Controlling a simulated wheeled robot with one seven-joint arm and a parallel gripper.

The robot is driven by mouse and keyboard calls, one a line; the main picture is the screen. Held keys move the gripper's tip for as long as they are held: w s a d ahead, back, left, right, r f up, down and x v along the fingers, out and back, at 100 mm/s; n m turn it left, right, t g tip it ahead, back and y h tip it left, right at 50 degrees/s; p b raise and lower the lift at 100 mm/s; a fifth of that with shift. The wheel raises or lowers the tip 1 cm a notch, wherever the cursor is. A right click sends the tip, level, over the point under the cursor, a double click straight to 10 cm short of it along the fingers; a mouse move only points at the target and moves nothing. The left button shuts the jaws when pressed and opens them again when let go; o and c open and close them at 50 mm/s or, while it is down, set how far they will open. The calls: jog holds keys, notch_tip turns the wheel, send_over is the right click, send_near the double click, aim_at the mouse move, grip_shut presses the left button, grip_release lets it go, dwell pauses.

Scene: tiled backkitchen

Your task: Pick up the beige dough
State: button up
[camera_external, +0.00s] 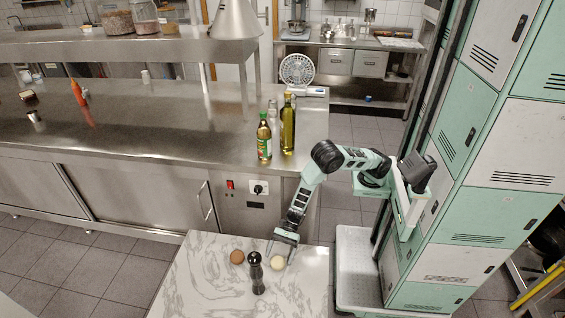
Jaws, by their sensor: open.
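The beige dough (277,263) is a small pale ball on the white marble-patterned table (205,275), towards its right side. My gripper (281,250) is open and points down just above and behind the dough. In this view its fingers come close to the dough's top edge. I cannot tell whether they touch it or how far they reach around it.
A dark pepper mill (256,273) stands upright just left of the dough. A brown ball (237,257) lies further left. Behind is a steel counter (190,125) with a sauce bottle (264,138) and an oil bottle (287,126). The table's left part is clear.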

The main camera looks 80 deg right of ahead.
aim_at(278, 259)
jog(key=shift+b+x, duration=0.3)
jog(key=shift+x, duration=2.05)
jog(key=c, duration=1.1)
